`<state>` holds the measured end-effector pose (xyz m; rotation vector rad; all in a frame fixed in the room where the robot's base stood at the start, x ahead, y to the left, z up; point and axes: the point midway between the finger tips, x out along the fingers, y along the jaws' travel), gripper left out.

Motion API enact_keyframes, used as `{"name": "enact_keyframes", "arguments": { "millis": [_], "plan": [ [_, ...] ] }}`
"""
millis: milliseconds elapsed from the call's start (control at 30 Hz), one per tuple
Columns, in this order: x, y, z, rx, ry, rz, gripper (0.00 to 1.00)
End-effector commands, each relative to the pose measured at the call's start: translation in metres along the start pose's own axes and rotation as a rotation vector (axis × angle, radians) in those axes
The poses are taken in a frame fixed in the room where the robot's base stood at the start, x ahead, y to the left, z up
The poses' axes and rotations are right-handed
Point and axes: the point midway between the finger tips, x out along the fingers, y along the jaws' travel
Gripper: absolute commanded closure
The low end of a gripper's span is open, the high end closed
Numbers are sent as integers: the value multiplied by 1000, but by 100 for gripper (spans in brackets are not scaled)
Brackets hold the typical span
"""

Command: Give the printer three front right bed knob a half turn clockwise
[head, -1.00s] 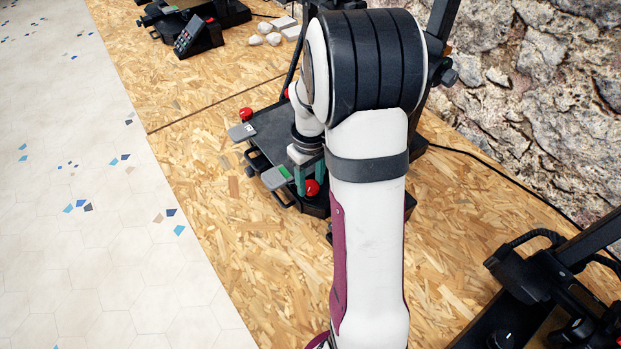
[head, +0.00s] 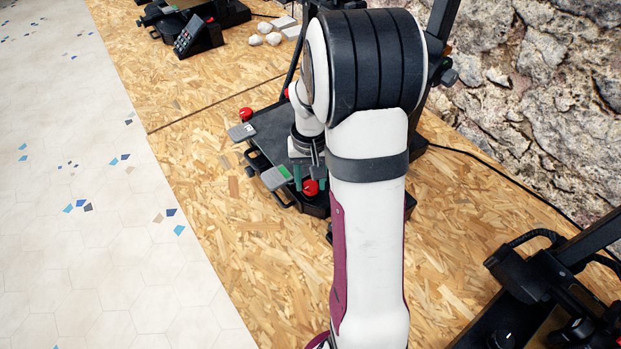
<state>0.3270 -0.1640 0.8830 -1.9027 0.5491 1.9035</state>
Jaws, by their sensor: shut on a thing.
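The red front right bed knob (head: 311,188) sits at the near corner of the middle printer's dark bed (head: 272,135). A pale mark shows on it. My gripper (head: 308,178) points down at this knob and is shut on it, with one teal finger on the knob's left side. The other finger is mostly hidden by the knob and my arm. A second red knob (head: 246,114) stands at the bed's far left corner. My arm hides much of the printer's right side.
A grey clip with a green patch (head: 277,177) lies close to the gripper's left. Another grey piece (head: 241,131) is at the bed's left edge. Other printers stand at the back (head: 200,30) and lower right (head: 560,290). The wooden bench (head: 250,250) in front is clear.

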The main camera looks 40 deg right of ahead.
Motion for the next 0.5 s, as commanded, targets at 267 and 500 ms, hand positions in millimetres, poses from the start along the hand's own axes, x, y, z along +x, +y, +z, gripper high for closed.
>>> {"name": "enact_keyframes", "arguments": {
  "millis": [267, 500],
  "plan": [
    [-1, 0, 0, 82, 1, 0, 100],
    [-1, 0, 0, 99, 2, 0, 100]
  ]
}}
